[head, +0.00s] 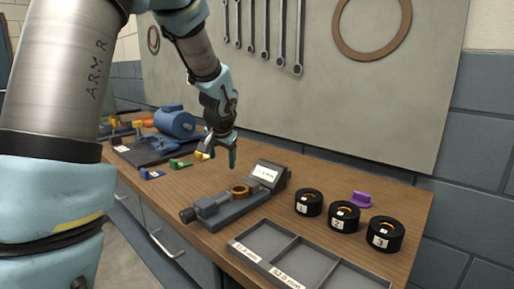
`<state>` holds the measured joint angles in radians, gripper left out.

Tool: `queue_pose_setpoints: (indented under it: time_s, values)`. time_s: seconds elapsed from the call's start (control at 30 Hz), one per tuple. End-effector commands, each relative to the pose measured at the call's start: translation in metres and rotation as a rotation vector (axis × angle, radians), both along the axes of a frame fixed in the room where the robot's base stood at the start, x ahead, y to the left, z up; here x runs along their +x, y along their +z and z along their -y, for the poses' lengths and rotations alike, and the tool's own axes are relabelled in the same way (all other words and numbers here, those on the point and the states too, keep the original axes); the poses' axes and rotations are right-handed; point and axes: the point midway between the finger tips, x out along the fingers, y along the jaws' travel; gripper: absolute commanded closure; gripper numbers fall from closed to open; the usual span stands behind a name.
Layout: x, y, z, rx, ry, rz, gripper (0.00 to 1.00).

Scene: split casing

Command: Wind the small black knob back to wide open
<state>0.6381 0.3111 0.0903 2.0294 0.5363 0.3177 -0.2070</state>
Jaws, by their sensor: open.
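The small black knob (187,215) is at the left end of a grey measuring device (232,212) on the wooden bench. A brass-coloured ring (240,190) sits on the device between the sliding block and the raised end with a white display (265,173). Whether the block touches the ring is too small to tell. My gripper (220,153) is open and empty, pointing down above the bench, behind and above the device. It is apart from the knob.
Black rings numbered 1 (308,203), 2 (344,217) and 3 (385,235) stand at right, near a purple piece (361,199). A grey compartment tray (262,232) lies in front. A blue machine (176,122) and small coloured pieces are at back left.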

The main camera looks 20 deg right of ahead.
Motion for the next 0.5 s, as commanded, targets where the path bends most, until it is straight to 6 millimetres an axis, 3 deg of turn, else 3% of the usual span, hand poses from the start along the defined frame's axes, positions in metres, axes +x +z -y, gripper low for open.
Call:
queue_pose_setpoints:
  time_s: [0.5]
  values:
    - [0.016, 0.013, 0.093, 0.014, -0.188, 0.124, 0.26]
